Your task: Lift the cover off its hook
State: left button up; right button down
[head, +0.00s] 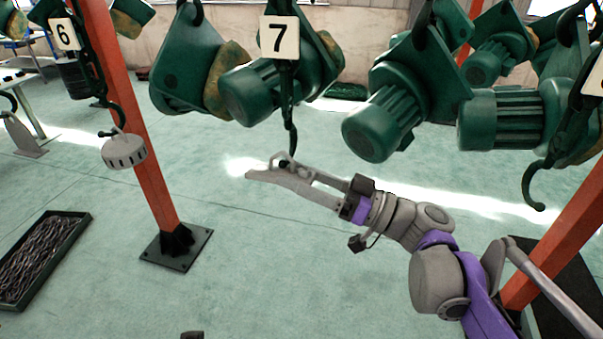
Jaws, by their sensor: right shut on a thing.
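My right gripper (316,188) reaches in from the lower right, just below the hook (291,143) under the plate marked 7. It is shut on a light-grey part at that hook, which I take to be the cover (264,177). Where the fingers end and the part begins is hard to tell.
Green motor hoists (262,92) hang above and right of the gripper. A white slotted disc (124,151) hangs on the hook under plate 6 (65,35). Orange posts (140,130) stand left and right. A chain tray (40,258) lies at lower left. The middle floor is clear.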

jog(key=shift+s, duration=0.15)
jog(key=shift+s+a+r+n+p, duration=0.2)
jog(key=shift+s+p, duration=0.1)
jog(key=shift+s, duration=0.15)
jog(key=shift+s+a+r+n+p, duration=0.2)
jog(key=shift+s+p, duration=0.1)
jog(key=shift+s, duration=0.1)
pick_arm(q)
jog(key=shift+w+r, duration=0.5)
jog(key=shift+r, duration=0.4)
pick_arm(e)
jog(key=shift+f, duration=0.1)
pick_arm(q)
jog(key=shift+w+r, duration=0.1)
jog(key=shift+r, duration=0.05)
pick_arm(e)
jog(key=s+a+f, duration=0.2)
jog(key=s+a, duration=0.1)
jog(key=s, duration=0.7)
jog(key=shift+s+a, duration=0.15)
jog(key=shift+s, duration=0.15)
